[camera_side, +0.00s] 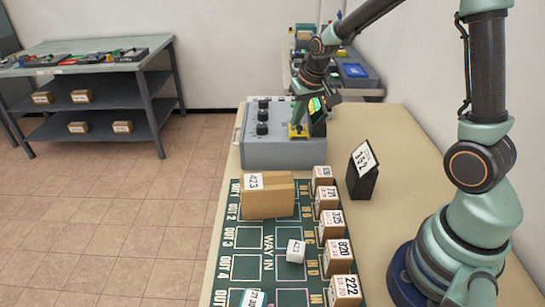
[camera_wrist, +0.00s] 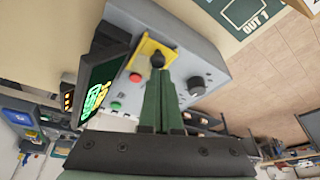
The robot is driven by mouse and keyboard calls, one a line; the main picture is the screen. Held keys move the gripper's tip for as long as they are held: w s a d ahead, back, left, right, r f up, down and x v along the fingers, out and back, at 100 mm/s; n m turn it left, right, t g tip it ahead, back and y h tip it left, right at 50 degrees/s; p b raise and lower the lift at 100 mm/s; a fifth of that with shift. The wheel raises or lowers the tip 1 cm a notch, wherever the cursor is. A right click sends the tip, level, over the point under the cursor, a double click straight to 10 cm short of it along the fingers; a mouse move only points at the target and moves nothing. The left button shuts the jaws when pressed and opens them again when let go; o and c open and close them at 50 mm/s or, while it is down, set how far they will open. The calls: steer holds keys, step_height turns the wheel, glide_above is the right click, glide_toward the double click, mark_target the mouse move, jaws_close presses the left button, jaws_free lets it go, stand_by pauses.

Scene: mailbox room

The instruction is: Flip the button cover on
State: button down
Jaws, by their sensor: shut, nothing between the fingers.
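A grey control box (camera_side: 285,153) stands at the far end of the table, with black knobs, a lit screen (camera_wrist: 100,90) and a yellow plate (camera_side: 297,131) on top. In the wrist view the yellow plate (camera_wrist: 148,48) carries a dark round part (camera_wrist: 157,60); I cannot tell whether this is the button cover or how far it is flipped. My gripper (camera_side: 297,124) is over the yellow plate. In the wrist view its fingers (camera_wrist: 160,75) are together and empty, their tips at the dark part; contact is unclear. The fingers hide part of the box top.
A red button (camera_wrist: 135,77) and a green button (camera_wrist: 115,105) sit beside the plate. The screen stands close beside my gripper. A cardboard box (camera_side: 268,200), several small numbered boxes (camera_side: 330,222) and a black sign (camera_side: 362,172) stand nearer on the table.

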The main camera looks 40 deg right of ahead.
mark_target(289, 125)
steer(key=shift+w, duration=0.1)
stand_by(0.3)
steer(key=w, duration=0.2)
steer(key=w+d, duration=0.1)
steer(key=shift+r, duration=0.4)
steer(key=shift+w+d+r, duration=0.1)
steer(key=shift+w+r, duration=0.1)
steer(key=shift+r, duration=0.15)
steer(key=v, duration=0.9)
steer(key=shift+a+r, duration=0.25)
steer(key=shift+s, duration=0.15)
steer(key=s+a+n, duration=0.1)
steer(key=s+a, duration=0.3)
steer(key=s, duration=0.4)
steer(key=s+a+r+n+t, duration=0.1)
steer(key=s+a+n, duration=0.1)
steer(key=s+a, duration=0.3)
steer(key=s, duration=0.3)
steer(key=shift+s+a+n+t+y, duration=0.15)
steer(key=shift+a+n+t+y, duration=0.15)
steer(key=shift+y, duration=0.1)
